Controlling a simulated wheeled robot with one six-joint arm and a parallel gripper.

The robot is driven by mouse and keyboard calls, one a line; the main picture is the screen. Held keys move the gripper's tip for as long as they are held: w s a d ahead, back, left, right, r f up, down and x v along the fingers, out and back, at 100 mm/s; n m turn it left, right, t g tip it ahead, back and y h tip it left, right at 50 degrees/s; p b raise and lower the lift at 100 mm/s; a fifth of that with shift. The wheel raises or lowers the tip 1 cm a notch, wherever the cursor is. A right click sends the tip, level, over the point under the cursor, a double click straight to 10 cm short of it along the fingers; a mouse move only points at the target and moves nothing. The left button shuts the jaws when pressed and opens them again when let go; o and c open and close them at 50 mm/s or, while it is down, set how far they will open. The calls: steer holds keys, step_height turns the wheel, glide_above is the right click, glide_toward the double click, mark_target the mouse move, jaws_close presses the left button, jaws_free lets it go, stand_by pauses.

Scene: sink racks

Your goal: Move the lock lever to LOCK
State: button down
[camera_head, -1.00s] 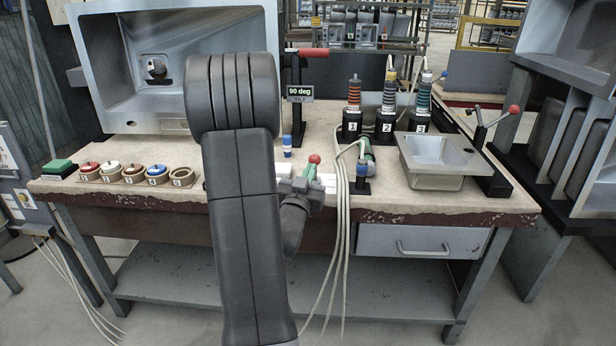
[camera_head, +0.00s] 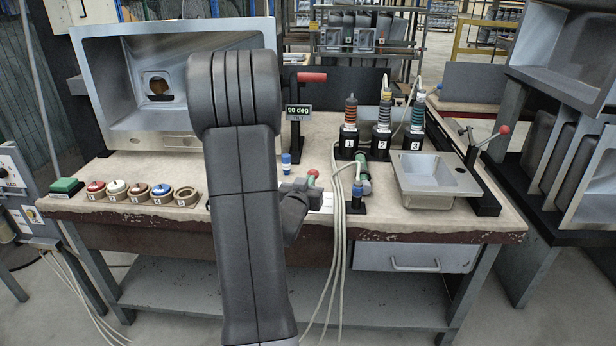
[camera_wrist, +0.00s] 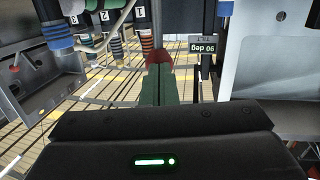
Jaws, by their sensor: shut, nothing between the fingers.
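No LOCK label is readable, so I cannot tell for certain which handle is the lock lever. A lever with a red ball knob (camera_head: 505,130) slants up from a black rail at the bench's right end. A red horizontal handle (camera_head: 312,77) tops a black post with a "90 deg" tilt sign (camera_head: 298,110), which also shows upside down in the wrist view (camera_wrist: 203,45). My gripper (camera_head: 312,175) is shut and empty over the bench's front middle, apart from both handles.
A large metal basin (camera_head: 110,65) stands at the back left. Black stands with coiled stacks (camera_head: 384,125), a small sink (camera_head: 435,178) and loose pale cables (camera_head: 338,220) lie to the right. My arm hides the bench's middle.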

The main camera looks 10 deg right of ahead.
mark_target(310, 173)
steer(key=shift+w+d+r+g+y+p, duration=0.15)
steer(key=shift+w+r+g+p, duration=0.35)
steer(key=shift+p, duration=0.95)
steer(key=shift+w+d+r+g+y+p, duration=0.15)
steer(key=shift+w+r+g+p, duration=0.3)
steer(key=shift+p, duration=0.95)
steer(key=w+g+p, duration=0.1)
steer(key=p, duration=0.2)
steer(key=y+p, duration=0.1)
steer(key=p, duration=0.2)
steer(key=shift+w+d+r+n+g, duration=0.2)
steer(key=shift+w+d+n+g, duration=0.1)
steer(key=shift+w+g, duration=0.1)
steer(key=w+g+p, duration=0.1)
steer(key=p, duration=0.2)
steer(key=shift+w+d+f, duration=0.1)
steer(key=shift+d, duration=0.05)
steer(key=shift+w+f+p, duration=0.15)
steer(key=shift+p, duration=0.45)
steer(key=shift+w+d+f+p, duration=0.15)
steer(key=shift+w+p, duration=0.35)
steer(key=shift+p, duration=0.3)
steer(key=shift+w, duration=0.1)
